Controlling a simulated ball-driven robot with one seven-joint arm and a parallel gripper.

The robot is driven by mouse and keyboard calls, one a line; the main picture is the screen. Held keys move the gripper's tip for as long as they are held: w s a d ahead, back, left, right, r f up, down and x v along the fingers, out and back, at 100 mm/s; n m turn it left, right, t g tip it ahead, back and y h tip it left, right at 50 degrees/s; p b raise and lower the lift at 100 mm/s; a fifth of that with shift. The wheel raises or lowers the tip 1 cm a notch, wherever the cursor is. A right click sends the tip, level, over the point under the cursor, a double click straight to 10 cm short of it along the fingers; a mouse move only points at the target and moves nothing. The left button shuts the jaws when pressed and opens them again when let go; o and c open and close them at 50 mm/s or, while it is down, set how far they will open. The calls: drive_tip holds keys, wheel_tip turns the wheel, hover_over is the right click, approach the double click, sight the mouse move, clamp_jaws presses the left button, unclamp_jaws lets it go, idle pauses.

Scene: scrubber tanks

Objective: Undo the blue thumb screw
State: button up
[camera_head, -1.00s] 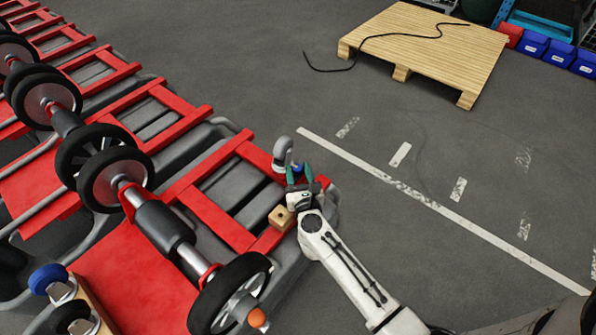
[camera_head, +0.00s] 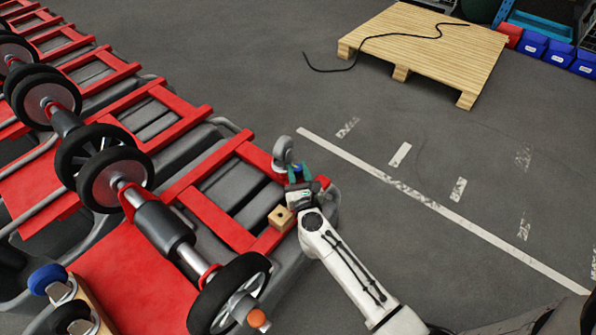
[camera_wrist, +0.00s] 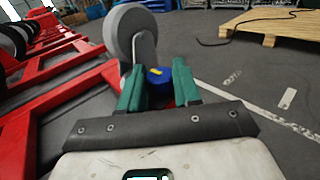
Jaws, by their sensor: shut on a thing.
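The blue thumb screw (camera_wrist: 158,77) shows in the wrist view between the green fingers of my gripper (camera_wrist: 158,88). It has a yellow mark on its top. My gripper is shut on it, beside the base of a grey caster wheel (camera_wrist: 133,32). In the head view my gripper (camera_head: 300,173) is at the corner of the near red frame (camera_head: 236,212), just right of the caster (camera_head: 282,150). There the screw (camera_head: 297,168) shows only as a small blue patch, mostly hidden by the fingers.
A small wooden block (camera_head: 281,218) with a hole sits on the frame beside my wrist. Wheeled axles (camera_head: 165,225) lie along the red frames to the left. A pallet (camera_head: 425,45) with a black cable stands at the back right. The floor between is clear.

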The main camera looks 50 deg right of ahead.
drive_tip(key=shift+s+d+f+n+t+y+b, duration=0.1)
drive_tip(key=shift+n+t+y+b, duration=0.45)
drive_tip(key=shift+y, duration=0.3)
drive_tip(key=shift+s+d+n+t+y+b, duration=0.1)
drive_tip(key=shift+n+t+y+b, duration=0.25)
drive_tip(key=shift+n+t+y, duration=0.35)
drive_tip(key=shift+a+n+y, duration=0.1)
drive_tip(key=shift+n+y, duration=0.25)
drive_tip(key=shift+y, duration=0.2)
